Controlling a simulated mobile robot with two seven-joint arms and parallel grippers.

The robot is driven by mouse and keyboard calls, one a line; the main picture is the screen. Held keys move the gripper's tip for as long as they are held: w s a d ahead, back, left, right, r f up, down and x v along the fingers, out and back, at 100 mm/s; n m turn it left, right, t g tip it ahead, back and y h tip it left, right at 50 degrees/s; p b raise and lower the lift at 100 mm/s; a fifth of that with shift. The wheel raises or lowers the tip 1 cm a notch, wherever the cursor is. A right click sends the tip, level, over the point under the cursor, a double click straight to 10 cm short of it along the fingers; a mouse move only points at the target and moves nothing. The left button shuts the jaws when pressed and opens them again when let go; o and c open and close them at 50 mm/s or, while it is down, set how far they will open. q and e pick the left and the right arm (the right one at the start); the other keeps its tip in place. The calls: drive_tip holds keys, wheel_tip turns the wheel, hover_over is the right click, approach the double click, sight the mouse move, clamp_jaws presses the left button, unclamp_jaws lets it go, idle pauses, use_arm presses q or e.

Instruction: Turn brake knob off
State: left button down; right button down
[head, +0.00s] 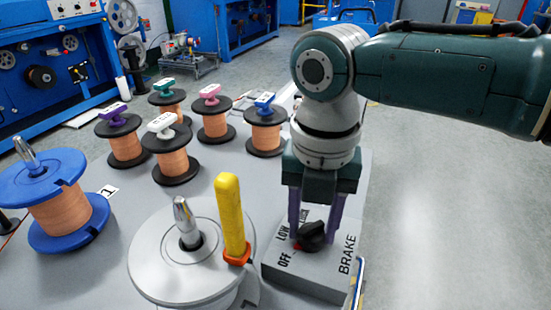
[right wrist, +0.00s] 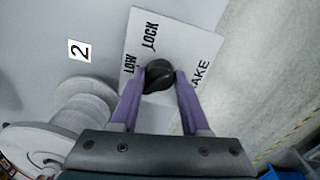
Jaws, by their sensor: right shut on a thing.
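The brake box (head: 300,276) is a light grey block at the table's right edge, marked OFF, LOW, LOCK and BRAKE. Its black knob (head: 313,236) sits on top. A red mark shows at the knob's lower left, near the OFF lettering. In the right wrist view the knob (right wrist: 158,76) lies between two purple fingers, and OFF is hidden. My right gripper (head: 314,226) points down over the box and is shut on the knob; it also shows in the right wrist view (right wrist: 159,81). My left gripper is not in view.
A grey spool (head: 160,262) with a metal spindle and a yellow-handled tool (head: 231,215) stands just left of the box. A blue-flanged copper spool (head: 62,205) is at far left. Several black-flanged spools stand farther back. Open floor lies right of the table.

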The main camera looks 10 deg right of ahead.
sight(312, 226)
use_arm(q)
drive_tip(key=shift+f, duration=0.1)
use_arm(e)
drive_tip(key=shift+a+n, duration=0.1)
drive_tip(key=shift+n, duration=1)
drive_tip(key=shift+r, duration=0.1)
drive_tip(key=shift+c, duration=1.9)
unclamp_jaws()
use_arm(q)
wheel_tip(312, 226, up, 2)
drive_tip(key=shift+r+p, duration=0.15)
drive_tip(key=shift+p, duration=0.9)
use_arm(e)
wheel_tip(312, 226, up, 10)
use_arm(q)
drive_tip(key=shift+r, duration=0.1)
